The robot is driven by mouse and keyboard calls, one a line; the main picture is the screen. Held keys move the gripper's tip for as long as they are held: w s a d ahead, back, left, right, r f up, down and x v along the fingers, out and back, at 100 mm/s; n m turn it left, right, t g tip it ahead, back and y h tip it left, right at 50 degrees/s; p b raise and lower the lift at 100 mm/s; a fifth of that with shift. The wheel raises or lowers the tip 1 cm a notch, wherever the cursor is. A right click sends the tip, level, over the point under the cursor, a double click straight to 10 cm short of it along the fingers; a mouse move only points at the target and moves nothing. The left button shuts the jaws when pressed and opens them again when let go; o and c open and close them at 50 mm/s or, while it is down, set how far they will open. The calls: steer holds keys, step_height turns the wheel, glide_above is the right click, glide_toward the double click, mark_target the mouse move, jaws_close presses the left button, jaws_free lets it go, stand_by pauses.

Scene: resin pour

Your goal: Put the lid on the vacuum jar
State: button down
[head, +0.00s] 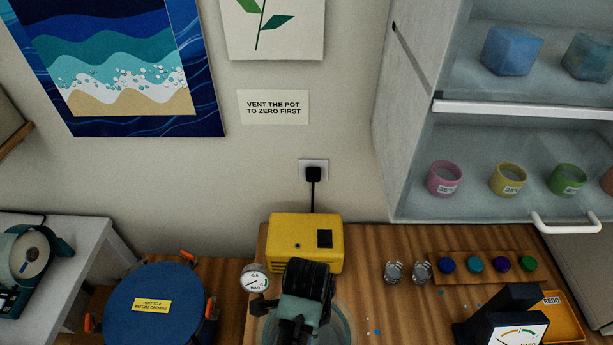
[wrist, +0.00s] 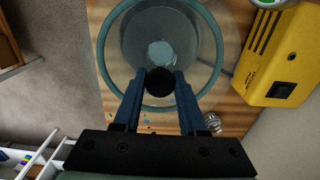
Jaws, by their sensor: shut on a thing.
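The vacuum jar (wrist: 143,104) is a round glass vessel with a thick teal-tinted rim, seen from above in the wrist view; part of it also shows behind my arm in the head view (head: 342,333). My gripper (wrist: 160,78) has its two blue fingers closed on the black round knob (wrist: 160,90) of the lid. The lid (wrist: 231,45) looks like a clear disc, faintly visible around the jar's rim. It is over the jar opening. I cannot tell whether it touches the rim. In the head view my arm hides the knob.
A yellow pump box (head: 306,243) and a round gauge (head: 254,279) stand close behind the jar. A blue-topped pot (head: 153,318) is to the left. Small glass cups (head: 393,272), a paint strip (head: 484,254) and a black meter (head: 507,325) are to the right.

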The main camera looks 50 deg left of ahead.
steer(key=shift+f+b, duration=0.3)
steer(key=shift+f, duration=0.25)
stand_by(0.4)
steer(key=shift+c, duration=1.9)
jaws_free()
steer(key=shift+f, duration=0.1)
step_height(320, 180, up, 3)
steer(key=p, duration=0.2)
steer(key=shift+p, duration=0.4)
steer(key=shift+r, duration=2.55)
